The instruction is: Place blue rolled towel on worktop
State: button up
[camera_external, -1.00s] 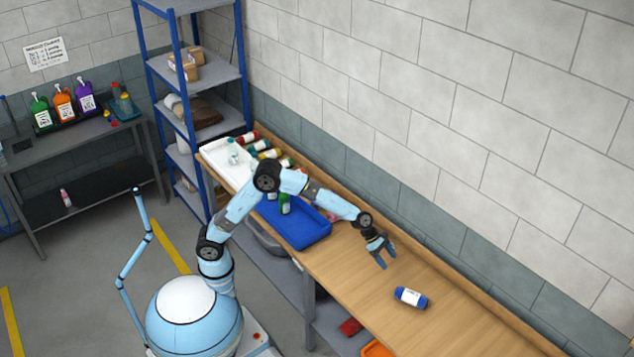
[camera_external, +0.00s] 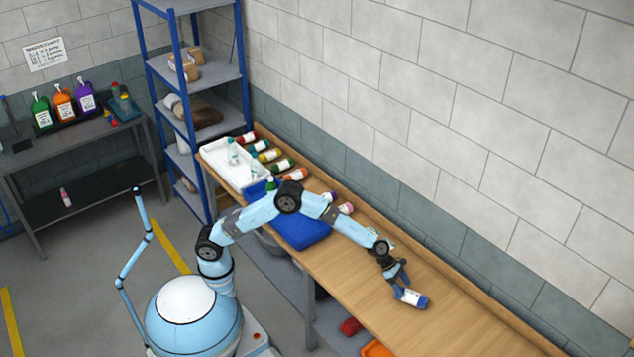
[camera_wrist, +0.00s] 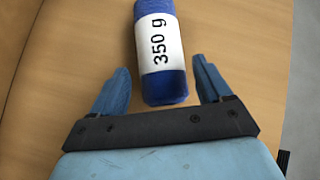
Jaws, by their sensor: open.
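The blue rolled towel (camera_external: 415,298) lies on its side on the wooden worktop (camera_external: 455,325). It has a white band that reads "350 g" in the wrist view (camera_wrist: 161,45). My gripper (camera_external: 401,286) is open and low over the worktop, at the left end of the towel. In the wrist view my gripper's two blue fingers (camera_wrist: 160,85) stand on either side of the towel's near end, with a gap on each side. The far end of the towel runs out of the wrist view.
A blue tray (camera_external: 302,234) and a white tray (camera_external: 215,158) stand farther back on the worktop. Several coloured bottles (camera_external: 281,165) lie along the wall side. The worktop around the towel is clear, with a raised wooden edge by the wall.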

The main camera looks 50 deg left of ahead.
aim_at(408, 294)
jog(key=shift+x, duration=2.65)
jog(key=shift+a+f, duration=0.1)
jog(key=shift+c, duration=0.3)
jog(key=c, duration=0.8)
